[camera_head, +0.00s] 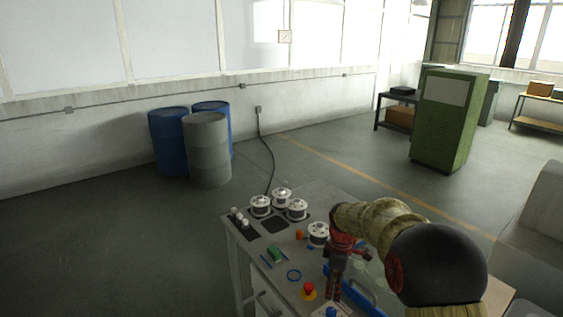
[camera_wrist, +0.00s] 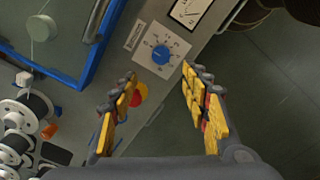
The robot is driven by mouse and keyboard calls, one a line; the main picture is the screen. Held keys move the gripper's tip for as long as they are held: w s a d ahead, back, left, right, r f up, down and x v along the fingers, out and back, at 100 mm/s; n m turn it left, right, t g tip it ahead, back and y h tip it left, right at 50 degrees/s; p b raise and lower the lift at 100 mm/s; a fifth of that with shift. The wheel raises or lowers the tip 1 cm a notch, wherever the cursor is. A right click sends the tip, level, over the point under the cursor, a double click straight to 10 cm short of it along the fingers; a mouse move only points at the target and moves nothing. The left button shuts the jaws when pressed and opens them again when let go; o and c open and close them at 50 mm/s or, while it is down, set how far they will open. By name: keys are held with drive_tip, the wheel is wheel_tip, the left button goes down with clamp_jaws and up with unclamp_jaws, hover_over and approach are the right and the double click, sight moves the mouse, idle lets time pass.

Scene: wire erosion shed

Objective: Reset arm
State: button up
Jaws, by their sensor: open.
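My gripper (camera_wrist: 165,115) is open, with its two yellow-padded fingers spread apart and nothing between them. In the wrist view it points down over the edge of the workbench (camera_wrist: 205,25). A blue rotary knob (camera_wrist: 161,54) on a pale dial plate shows ahead of the fingertips. A red and yellow emergency button (camera_wrist: 139,93) is partly hidden behind the left finger. In the head view my gripper (camera_head: 333,285) hangs over the front right of the bench, close to the red button (camera_head: 309,289). The blue knob (camera_head: 331,312) is at the bottom edge.
White wire spools (camera_head: 281,198) stand at the back of the bench, with one spool (camera_head: 318,233) nearer my arm. A blue-framed tray (camera_wrist: 92,60) lies beside the fingers. Drums (camera_head: 207,148) and a green cabinet (camera_head: 447,120) stand beyond. Floor left of the bench is clear.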

drive_tip(key=s+r+m+t+b, duration=0.2)
drive_tip(key=s+r+m, duration=0.2)
drive_tip(key=s, duration=0.7)
drive_tip(key=s+r+m+t+b, duration=0.1)
drive_tip(key=s+r+m, duration=0.3)
drive_tip(key=s, duration=0.8)
drive_tip(key=s+r+m+t+b, duration=0.2)
drive_tip(key=s+r+m+b, duration=0.2)
drive_tip(key=s, duration=0.7)
drive_tip(key=shift+s+r+m+t, duration=0.3)
drive_tip(key=shift+s+r+m, duration=0.05)
drive_tip(key=shift+m, duration=0.55)
